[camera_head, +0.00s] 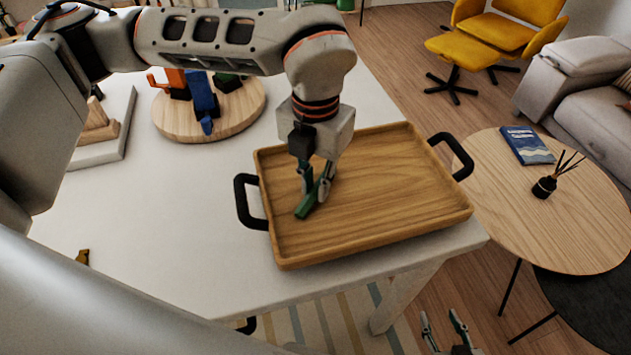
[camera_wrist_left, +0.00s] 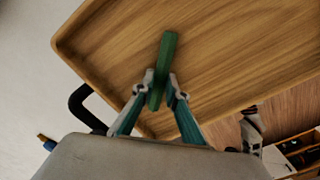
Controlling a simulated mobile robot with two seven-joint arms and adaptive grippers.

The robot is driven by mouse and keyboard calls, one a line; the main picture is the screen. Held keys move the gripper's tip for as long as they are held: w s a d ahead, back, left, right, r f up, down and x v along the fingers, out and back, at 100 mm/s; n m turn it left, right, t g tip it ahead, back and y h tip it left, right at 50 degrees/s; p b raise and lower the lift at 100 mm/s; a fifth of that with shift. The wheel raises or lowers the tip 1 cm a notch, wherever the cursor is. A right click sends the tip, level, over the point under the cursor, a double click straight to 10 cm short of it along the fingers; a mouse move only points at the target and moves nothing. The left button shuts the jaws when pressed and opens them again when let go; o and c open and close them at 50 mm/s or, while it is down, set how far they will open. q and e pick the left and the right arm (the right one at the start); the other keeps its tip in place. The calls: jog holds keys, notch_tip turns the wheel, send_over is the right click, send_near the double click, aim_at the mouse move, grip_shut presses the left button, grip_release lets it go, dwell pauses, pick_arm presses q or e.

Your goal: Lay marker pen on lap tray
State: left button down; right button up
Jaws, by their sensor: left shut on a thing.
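The green marker pen (camera_head: 306,210) is held between the fingertips of my left gripper (camera_head: 316,192), over the left part of the wooden lap tray (camera_head: 385,185). In the left wrist view the pen (camera_wrist_left: 167,52) sticks out beyond the closed fingers of the left gripper (camera_wrist_left: 160,88), above the tray floor (camera_wrist_left: 235,45). The pen is low over the tray; I cannot tell whether it touches the wood. Part of the pen is hidden by the fingers. My right gripper (camera_head: 444,326) is at the bottom edge, fingers apart and empty, below the table's front edge.
The tray stands on a white table (camera_head: 190,230) and has black handles at both ends. A round wooden board (camera_head: 235,122) with colored items lies behind left. A round side table (camera_head: 510,205) with a book and a diffuser is at right.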

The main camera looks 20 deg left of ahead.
aim_at(315, 189)
pick_arm(q)
jog(key=c, duration=2)
grip_release()
jog(key=shift+f, duration=0.1)
notch_tip(315, 189, up, 12)
jog(key=shift+r+b, duration=0.2)
jog(key=shift+b, duration=0.15)
